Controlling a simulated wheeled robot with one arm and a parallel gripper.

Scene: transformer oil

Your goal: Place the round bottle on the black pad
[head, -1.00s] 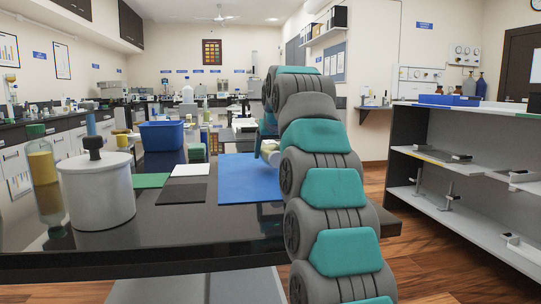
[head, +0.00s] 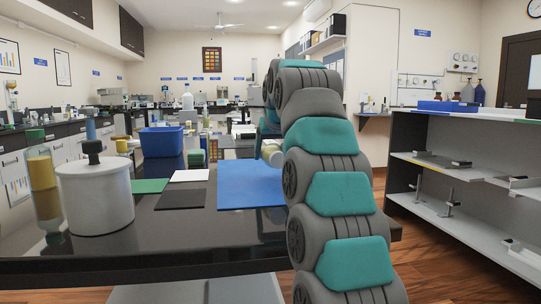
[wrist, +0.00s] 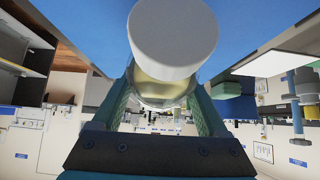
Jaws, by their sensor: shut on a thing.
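The round bottle (wrist: 165,93) is clear with pale yellow contents and a large white cap (wrist: 172,38). My gripper (wrist: 158,88) is shut on it, with a green finger on each side of its body. In the head view the bottle (head: 272,153) shows in part beside my arm, tilted, above the far right part of the blue mat. The gripper itself is mostly hidden there by my arm. The black pad (head: 182,199) lies flat and empty on the dark table, left of the blue mat and of the bottle.
The blue mat (head: 250,185), a white pad (head: 190,175) and a green pad (head: 150,186) lie around the black pad. A white lidded pot (head: 95,198) and a tall green-capped bottle (head: 43,185) stand at left. A blue bin (head: 162,141) is behind. Shelves (head: 450,175) stand right.

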